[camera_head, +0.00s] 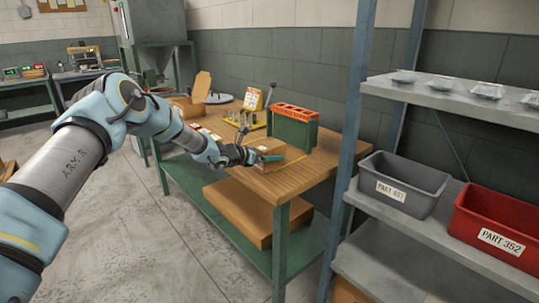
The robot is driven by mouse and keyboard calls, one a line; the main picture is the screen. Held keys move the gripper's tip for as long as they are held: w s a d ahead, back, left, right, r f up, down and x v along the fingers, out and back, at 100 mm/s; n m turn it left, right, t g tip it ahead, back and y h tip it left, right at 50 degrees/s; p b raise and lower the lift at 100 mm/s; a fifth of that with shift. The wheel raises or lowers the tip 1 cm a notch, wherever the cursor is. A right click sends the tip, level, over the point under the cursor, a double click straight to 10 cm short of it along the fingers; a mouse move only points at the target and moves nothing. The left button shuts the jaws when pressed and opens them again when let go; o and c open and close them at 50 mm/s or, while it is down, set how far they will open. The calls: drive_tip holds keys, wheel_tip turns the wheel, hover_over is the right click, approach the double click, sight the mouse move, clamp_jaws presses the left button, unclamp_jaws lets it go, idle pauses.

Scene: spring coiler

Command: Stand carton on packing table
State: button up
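A small brown carton (266,167) is at the right end of the wooden packing table (300,178). My gripper (268,157) reaches in from the left and is right at this carton, with a teal finger part showing across its upper side. At this size I cannot tell whether the fingers grip it or whether the carton rests fully on the tabletop. The far finger is hidden.
An open box (187,108) is farther back. A large flat carton (243,212) lies on the lower shelf. A rack with grey (403,187) and red (497,226) bins stands right.

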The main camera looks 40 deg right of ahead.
drive_tip(key=b+v, duration=0.4)
drive_tip(key=v, duration=0.8)
